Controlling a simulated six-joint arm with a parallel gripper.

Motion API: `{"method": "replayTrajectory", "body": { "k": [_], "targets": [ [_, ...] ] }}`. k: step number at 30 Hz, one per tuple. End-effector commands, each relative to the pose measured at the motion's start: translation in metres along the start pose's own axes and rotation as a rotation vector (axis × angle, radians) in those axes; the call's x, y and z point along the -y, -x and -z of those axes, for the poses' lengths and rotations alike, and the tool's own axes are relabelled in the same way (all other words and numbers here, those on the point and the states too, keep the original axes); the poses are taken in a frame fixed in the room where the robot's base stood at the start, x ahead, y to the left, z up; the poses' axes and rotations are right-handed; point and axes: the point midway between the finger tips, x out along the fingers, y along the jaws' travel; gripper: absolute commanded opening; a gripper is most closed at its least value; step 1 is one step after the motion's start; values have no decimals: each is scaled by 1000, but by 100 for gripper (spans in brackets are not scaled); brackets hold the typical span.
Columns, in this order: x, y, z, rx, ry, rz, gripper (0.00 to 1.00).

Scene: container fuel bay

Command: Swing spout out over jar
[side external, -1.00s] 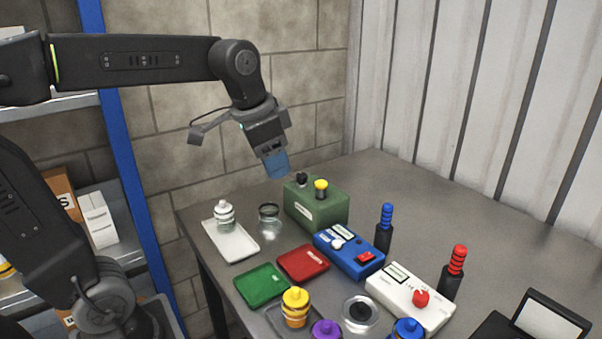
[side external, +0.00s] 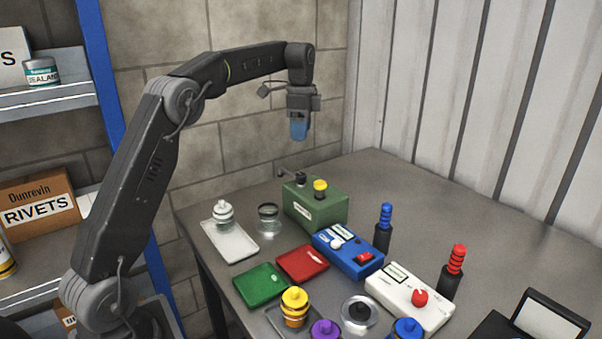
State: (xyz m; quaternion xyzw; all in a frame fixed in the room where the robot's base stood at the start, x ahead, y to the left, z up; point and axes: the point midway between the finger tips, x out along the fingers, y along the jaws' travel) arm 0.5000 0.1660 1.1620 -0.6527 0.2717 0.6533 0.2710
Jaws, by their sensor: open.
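The green box (side external: 316,207) stands at the back left of the table, with a yellow-capped knob (side external: 320,187) and a dark knob (side external: 301,178) on top. A thin grey spout (side external: 287,173) reaches out from behind the dark knob, up and to the left; its far end is small and hard to make out. The clear glass jar (side external: 269,218) stands on the table just left of the box, and the spout is not over it. My gripper (side external: 299,136), with blue fingers pointing down, is open and empty. It hangs well above the dark knob, touching nothing.
Red (side external: 303,264) and green (side external: 261,286) trays lie in front. A blue box (side external: 349,252) and a white box (side external: 409,296) stand to the right. The back right of the table is clear.

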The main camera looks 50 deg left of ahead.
Motion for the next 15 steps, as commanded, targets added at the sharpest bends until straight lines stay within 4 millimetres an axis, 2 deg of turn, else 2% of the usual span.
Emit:
{"method": "replayTrajectory", "body": {
  "k": [15],
  "targets": [
    [-1, -99, 0, 0, 2, 0, 56]
  ]
}}
